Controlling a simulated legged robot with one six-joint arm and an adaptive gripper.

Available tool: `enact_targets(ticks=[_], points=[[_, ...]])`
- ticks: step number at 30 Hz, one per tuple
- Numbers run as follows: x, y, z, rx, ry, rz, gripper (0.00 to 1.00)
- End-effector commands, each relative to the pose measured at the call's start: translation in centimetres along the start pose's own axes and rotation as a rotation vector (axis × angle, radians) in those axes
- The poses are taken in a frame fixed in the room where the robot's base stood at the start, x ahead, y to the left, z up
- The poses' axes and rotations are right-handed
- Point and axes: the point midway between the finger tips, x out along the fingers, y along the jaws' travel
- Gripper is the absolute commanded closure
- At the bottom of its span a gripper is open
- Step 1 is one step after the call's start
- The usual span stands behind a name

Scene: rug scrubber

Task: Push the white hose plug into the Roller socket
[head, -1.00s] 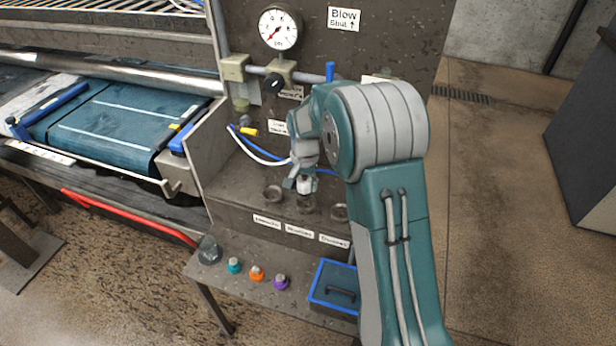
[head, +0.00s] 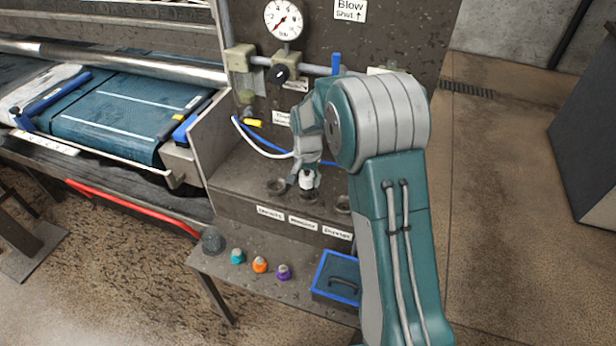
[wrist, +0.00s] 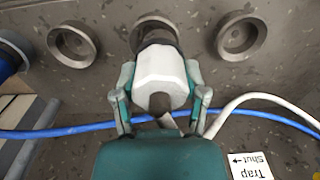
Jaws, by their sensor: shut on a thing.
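My gripper (wrist: 160,100) is shut on the white hose plug (wrist: 159,70), with one finger on each side of it. The plug's front end is at the middle of three round sockets (wrist: 154,31) in the wrist view; how far it sits in the socket is hidden. In the head view the white plug (head: 306,181) is upright at the middle socket (head: 309,196) on the ledge. The labels below the sockets are too small to read surely, so I cannot tell which is Roller.
Empty sockets flank the middle one, left (head: 276,187) and right (head: 343,203). A white hose (head: 265,152) and a blue hose (wrist: 60,132) run near my gripper. A lower shelf holds small coloured caps (head: 260,265) and a blue-rimmed box (head: 338,277). A gauge panel (head: 310,35) rises behind.

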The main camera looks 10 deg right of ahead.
Motion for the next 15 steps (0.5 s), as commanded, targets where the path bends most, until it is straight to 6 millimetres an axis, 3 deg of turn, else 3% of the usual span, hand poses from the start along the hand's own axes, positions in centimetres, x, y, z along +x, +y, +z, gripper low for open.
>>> enact_targets(ticks=[15], points=[[0.38,-0.07,0.07,0.001,0.0,0.001,1.0]])
